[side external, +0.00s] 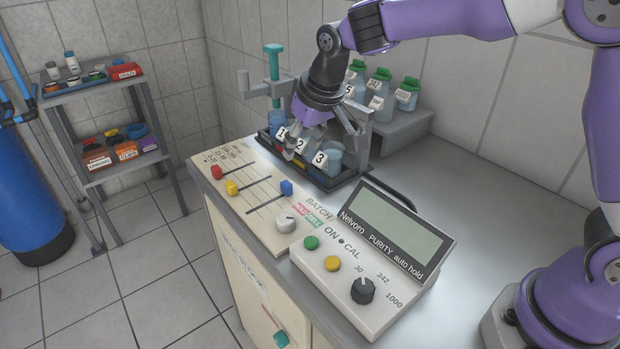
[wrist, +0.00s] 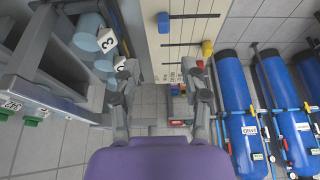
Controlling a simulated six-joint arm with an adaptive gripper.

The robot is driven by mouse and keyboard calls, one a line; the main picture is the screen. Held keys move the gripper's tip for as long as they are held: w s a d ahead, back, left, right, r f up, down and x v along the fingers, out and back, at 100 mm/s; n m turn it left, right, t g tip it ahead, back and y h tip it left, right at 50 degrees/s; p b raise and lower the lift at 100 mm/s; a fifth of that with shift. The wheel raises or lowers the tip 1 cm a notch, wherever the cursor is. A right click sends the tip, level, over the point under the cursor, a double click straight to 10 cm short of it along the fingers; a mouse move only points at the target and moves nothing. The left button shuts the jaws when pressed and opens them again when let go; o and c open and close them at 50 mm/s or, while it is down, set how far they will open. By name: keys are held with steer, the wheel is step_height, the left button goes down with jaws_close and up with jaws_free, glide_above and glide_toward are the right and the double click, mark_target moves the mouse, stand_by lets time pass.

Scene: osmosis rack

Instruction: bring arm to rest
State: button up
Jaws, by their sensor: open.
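My gripper (side external: 318,143) is beside the rack (side external: 342,183) of numbered cups on the counter, in the side external view. Its fingers come down close to the cups labelled 1, 2 and 3, and I cannot tell whether they touch any. In the wrist view my gripper (wrist: 162,80) has its two fingers spread apart, with nothing between them but the panel edge and floor beyond. My arm reaches in from the right, bent over the counter. The cup labelled 3 (side external: 335,151) shows at the rack's right end.
A slider panel (side external: 240,212) and a purity meter (side external: 392,232) occupy the counter front. Green-capped bottles (side external: 383,75) stand behind the rack. The counter (side external: 480,205) is clear at right. A shelf (side external: 100,85) stands left. Blue tanks (wrist: 240,105) show in the wrist view.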

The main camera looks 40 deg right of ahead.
steer(key=s+d+r, duration=0.2)
steer(key=s+d, duration=0.2)
steer(key=s, duration=0.6)
steer(key=s+d+r+t, duration=0.1)
steer(key=s+d+r, duration=0.1)
steer(key=s, duration=0.9)
steer(key=shift+s+d+r, duration=0.15)
steer(key=shift+s+d, duration=0.15)
steer(key=shift+d, duration=0.55)
